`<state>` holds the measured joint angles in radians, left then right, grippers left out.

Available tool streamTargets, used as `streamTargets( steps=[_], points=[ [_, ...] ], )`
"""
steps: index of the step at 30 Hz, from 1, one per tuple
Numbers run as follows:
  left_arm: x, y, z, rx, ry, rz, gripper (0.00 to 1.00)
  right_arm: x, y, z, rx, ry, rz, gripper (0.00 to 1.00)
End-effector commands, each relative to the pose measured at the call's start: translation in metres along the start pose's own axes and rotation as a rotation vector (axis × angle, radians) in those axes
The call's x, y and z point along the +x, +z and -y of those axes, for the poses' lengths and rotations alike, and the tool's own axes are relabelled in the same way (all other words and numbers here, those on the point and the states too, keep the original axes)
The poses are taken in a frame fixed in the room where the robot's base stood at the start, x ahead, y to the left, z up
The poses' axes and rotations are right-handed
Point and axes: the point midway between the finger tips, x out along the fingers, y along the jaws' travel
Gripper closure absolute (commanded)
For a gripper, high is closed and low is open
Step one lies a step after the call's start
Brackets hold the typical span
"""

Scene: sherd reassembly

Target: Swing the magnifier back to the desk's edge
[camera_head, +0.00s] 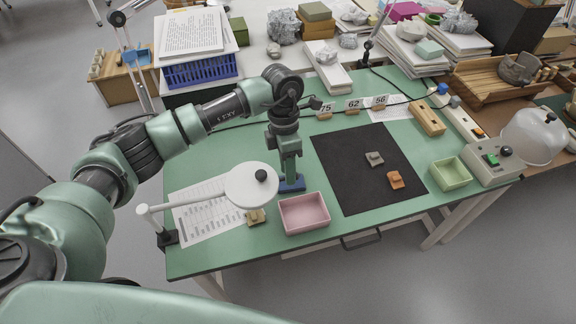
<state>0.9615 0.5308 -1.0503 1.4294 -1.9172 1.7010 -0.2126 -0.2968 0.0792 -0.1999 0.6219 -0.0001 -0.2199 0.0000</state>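The magnifier (246,187) is a round white disc with a black knob on a pale jointed arm (185,204). The arm runs left to a dark clamp (168,238) at the desk's left edge. The disc hangs over the right part of a printed sheet (198,220), next to the pink tray. My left gripper (291,184) points down just right of the disc, behind the pink tray, and looks apart from the magnifier. Its blue end shows, but its finger opening cannot be made out. My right gripper is not in view.
A pink tray (303,228) stands right of the disc, and a tan sherd (256,217) lies just below it. A black mat (350,180) holds a grey sherd (374,159) and an orange sherd (396,180). Number cards stand behind. The green desk's front left (215,257) is clear.

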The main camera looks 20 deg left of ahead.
Motion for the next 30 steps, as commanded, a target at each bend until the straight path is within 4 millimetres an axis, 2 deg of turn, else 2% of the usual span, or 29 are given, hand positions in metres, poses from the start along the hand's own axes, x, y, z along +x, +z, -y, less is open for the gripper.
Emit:
streamTargets(
  steps=[1,3,6,7,10,17,30],
  points=[
    [0.001,0.0,0.0,0.0,0.0,0.0,0.68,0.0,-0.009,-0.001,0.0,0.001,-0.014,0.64],
    [0.001,0.0,0.0,0.001,0.0,0.001,0.68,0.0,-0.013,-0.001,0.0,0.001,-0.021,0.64],
    [0.001,0.0,0.0,0.001,0.0,0.001,0.68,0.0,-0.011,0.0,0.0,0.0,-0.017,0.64],
    [0.001,0.0,0.0,0.001,0.0,0.001,0.71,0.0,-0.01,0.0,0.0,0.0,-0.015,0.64],
    [0.001,0.0,0.0,0.001,0.0,0.001,0.99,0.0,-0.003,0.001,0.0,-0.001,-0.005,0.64],
    [0.0,0.001,0.0,0.001,0.0,0.003,1.0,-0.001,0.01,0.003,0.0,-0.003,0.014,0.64],
    [-0.001,0.002,0.001,0.003,-0.001,0.007,1.0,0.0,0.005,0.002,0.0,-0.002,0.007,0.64]
  ],
)
